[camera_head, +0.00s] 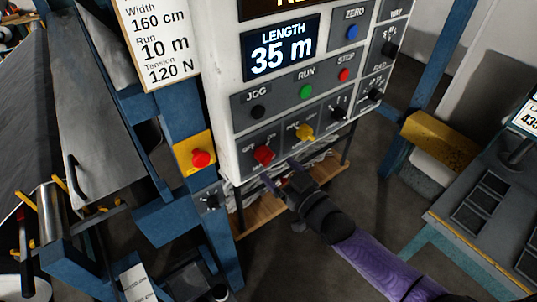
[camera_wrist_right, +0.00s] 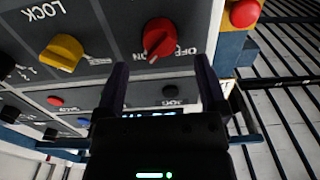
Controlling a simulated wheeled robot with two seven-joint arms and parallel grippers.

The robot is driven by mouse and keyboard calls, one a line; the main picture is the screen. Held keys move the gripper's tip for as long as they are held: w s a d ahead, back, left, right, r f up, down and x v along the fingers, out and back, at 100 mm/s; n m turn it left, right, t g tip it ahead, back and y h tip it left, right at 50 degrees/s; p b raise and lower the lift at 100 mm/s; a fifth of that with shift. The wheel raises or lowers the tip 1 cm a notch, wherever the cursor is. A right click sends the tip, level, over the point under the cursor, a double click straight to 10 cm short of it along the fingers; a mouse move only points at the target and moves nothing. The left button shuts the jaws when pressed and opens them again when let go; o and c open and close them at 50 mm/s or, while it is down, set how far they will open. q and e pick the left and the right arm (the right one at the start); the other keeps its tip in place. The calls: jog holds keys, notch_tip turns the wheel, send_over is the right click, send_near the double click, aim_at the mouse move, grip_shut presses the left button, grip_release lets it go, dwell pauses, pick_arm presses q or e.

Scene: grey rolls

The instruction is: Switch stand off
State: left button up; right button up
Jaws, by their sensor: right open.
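The stand's white control cabinet (camera_head: 215,85) has a grey panel with a red rotary knob (camera_head: 264,155) at its lower left, marked OFF and ON. In the right wrist view the red knob (camera_wrist_right: 158,38) shows upside down, and its white line seems to point toward the ON mark. My right gripper (camera_head: 281,172) is open and empty, just below and in front of the knob. In the right wrist view its fingers (camera_wrist_right: 162,62) stand apart with the knob beyond the gap between them, not visibly touching it. My left gripper is not in view.
A yellow knob (camera_head: 304,132) sits right beside the red one. A red mushroom button (camera_head: 201,158) on a yellow box is to the left. Green (camera_head: 306,91) and red (camera_head: 344,74) buttons are above.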

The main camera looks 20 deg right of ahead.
aim_at(270, 162)
jog(key=x, duration=0.3)
jog(key=shift+w+a+f, duration=0.1)
jog(key=shift+w, duration=0.15)
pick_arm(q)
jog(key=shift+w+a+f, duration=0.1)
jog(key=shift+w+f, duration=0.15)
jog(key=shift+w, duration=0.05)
pick_arm(e)
jog(key=shift+w+a, duration=0.15)
jog(key=shift+w, duration=0.3)
grip_shut()
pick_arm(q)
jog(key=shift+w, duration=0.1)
